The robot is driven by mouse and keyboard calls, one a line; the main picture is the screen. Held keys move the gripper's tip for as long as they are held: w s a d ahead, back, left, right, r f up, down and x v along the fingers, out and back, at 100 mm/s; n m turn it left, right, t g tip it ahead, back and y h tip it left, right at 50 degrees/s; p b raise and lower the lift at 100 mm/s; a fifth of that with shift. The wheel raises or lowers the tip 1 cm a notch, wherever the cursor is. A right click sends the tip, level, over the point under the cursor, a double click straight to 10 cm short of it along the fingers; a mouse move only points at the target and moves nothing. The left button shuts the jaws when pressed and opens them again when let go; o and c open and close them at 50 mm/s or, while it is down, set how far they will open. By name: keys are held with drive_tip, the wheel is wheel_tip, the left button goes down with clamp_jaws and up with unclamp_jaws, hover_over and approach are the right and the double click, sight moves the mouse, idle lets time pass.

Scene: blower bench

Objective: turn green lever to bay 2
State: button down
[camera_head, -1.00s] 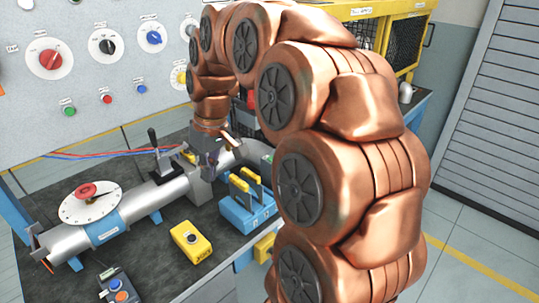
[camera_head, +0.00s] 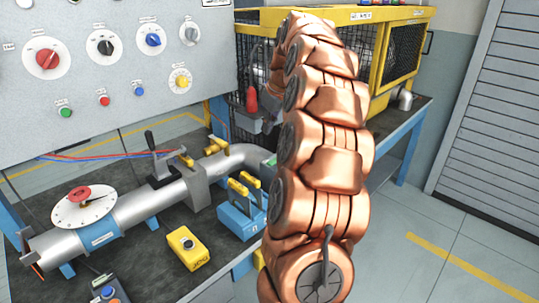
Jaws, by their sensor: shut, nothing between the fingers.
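I cannot make out a green lever. A small green piece (camera_head: 270,161) shows at the right end of the grey pipe (camera_head: 140,205), partly behind my arm. No bay 2 marking is readable. A black-handled lever (camera_head: 151,141) stands upright on the pipe, with yellow handles (camera_head: 215,146) to its right. My gripper (camera_head: 264,124) is small and partly hidden behind my copper arm, in front of the yellow cage. It looks shut and empty, apart from the pipe and its levers.
A blue block with yellow handles (camera_head: 240,218) and a yellow button box (camera_head: 187,248) sit on the bench. A dial with a red knob (camera_head: 84,207) is on the pipe. A knob panel (camera_head: 110,110) stands behind. A red hanging handle (camera_head: 251,100) is near my gripper. Floor at right is clear.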

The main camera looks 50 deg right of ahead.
sight(274, 162)
drive_tip(key=shift+f, duration=0.15)
drive_tip(key=p+x, duration=0.1)
drive_tip(key=x, duration=0.8)
drive_tip(key=shift+w+f+p, duration=0.15)
drive_tip(key=shift+f+p, duration=0.2)
drive_tip(key=shift+p, duration=0.05)
drive_tip(key=shift+s+r, duration=0.1)
drive_tip(key=shift+s, duration=0.85)
drive_tip(key=shift+s+p, duration=0.4)
drive_tip(key=shift+s, duration=0.6)
drive_tip(key=shift+a, duration=0.15)
